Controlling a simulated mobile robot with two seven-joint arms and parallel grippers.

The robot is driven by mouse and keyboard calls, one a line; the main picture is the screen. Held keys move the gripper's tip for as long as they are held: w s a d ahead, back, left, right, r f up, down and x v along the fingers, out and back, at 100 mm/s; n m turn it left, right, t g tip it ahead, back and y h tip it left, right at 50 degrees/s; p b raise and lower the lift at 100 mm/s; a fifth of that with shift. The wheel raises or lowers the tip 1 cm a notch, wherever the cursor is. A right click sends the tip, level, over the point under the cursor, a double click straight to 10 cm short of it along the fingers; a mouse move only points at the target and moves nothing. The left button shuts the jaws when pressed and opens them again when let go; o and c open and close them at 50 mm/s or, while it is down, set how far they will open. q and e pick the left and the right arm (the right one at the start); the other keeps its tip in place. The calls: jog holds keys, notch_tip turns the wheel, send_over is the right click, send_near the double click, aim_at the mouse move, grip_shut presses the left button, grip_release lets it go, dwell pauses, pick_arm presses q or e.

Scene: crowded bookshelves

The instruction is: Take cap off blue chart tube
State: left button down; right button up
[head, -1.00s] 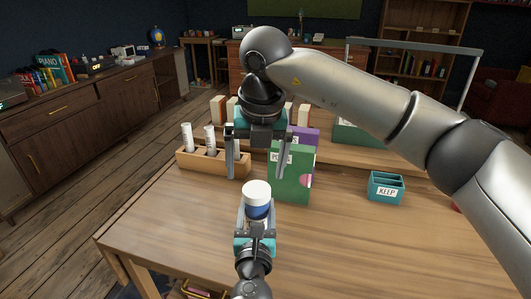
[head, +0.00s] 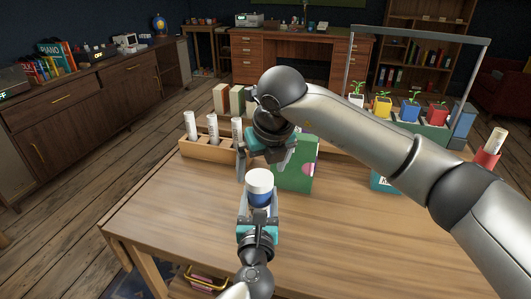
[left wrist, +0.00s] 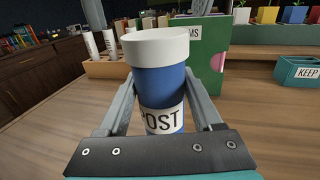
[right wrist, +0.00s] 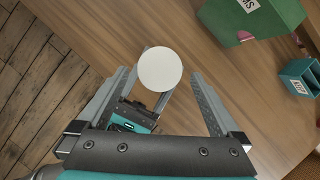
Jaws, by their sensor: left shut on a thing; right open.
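The blue chart tube (left wrist: 163,90) stands upright in my left gripper (head: 258,208), with a white label reading "OST" in the left wrist view. Its white cap (left wrist: 156,46) sits on top; it also shows in the head view (head: 260,181). My left gripper is shut on the tube below the cap. My right gripper (head: 262,170) is open and empty above and just behind the cap in the head view. In the right wrist view the round cap top (right wrist: 160,69) lies between the spread fingers and beyond them, apparently untouched.
A wooden rack (head: 208,149) with white rolls stands behind to the left. A green box file (head: 295,165) stands close behind the grippers. A teal "KEEP" bin (left wrist: 298,72) is at the right, and a red tube (head: 486,156) farther right. The front tabletop is clear.

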jog(key=shift+x, duration=1.4)
jog(key=c, duration=1.4)
jog(key=shift+r, duration=0.1)
jog(key=shift+c, duration=0.2)
jog(key=shift+r, duration=0.15)
jog(key=shift+r, duration=0.95)
